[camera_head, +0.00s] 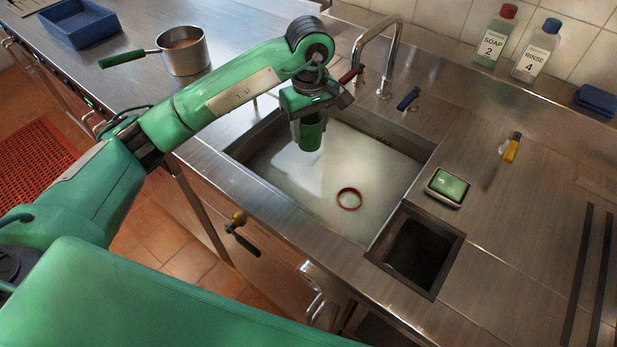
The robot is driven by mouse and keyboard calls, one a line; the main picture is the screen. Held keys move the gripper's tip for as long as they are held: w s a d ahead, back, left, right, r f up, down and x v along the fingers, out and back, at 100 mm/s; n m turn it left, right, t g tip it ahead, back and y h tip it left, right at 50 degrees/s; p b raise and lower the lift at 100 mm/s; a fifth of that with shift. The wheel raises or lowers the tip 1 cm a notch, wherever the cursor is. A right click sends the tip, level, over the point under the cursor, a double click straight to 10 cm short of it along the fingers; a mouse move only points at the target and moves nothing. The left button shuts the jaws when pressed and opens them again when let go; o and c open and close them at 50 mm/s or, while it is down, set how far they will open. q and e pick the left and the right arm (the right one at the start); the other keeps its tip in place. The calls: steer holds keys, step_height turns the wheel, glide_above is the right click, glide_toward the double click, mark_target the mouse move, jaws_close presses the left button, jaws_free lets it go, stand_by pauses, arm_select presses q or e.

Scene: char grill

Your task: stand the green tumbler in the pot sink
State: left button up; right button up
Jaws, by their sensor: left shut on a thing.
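The green tumbler (311,134) is upright in my left gripper (312,108), which is shut on it. The gripper points down and hides the tumbler's upper part. The tumbler is over the left part of the pot sink (270,168), a large steel basin with a pale, cloudy bottom. I cannot tell how far the tumbler's base is above that bottom. A dark red ring (349,199) lies in the sink, right of and nearer than the tumbler, apart from it. My right gripper is not in view.
A faucet (384,78) rises behind the sink. A small dark square opening (420,252) adjoins its near right corner. A green soap bar in a dish (448,187) sits right of it. A pot (184,52), a blue tray (80,24) and two bottles (538,52) stand farther back.

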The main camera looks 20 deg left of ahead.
arm_select(q)
step_height(320, 180, down, 15)
steer(key=shift+d+r+p, duration=0.1)
steer(key=shift+p, duration=1.1)
step_height(320, 180, down, 3)
steer(key=shift+s+f+p, duration=0.1)
steer(key=shift+f+p, duration=0.1)
steer(key=shift+p, duration=0.1)
steer(key=shift+f, duration=0.4)
steer(key=o, duration=0.7)
steer(key=shift+o, duration=1.4)
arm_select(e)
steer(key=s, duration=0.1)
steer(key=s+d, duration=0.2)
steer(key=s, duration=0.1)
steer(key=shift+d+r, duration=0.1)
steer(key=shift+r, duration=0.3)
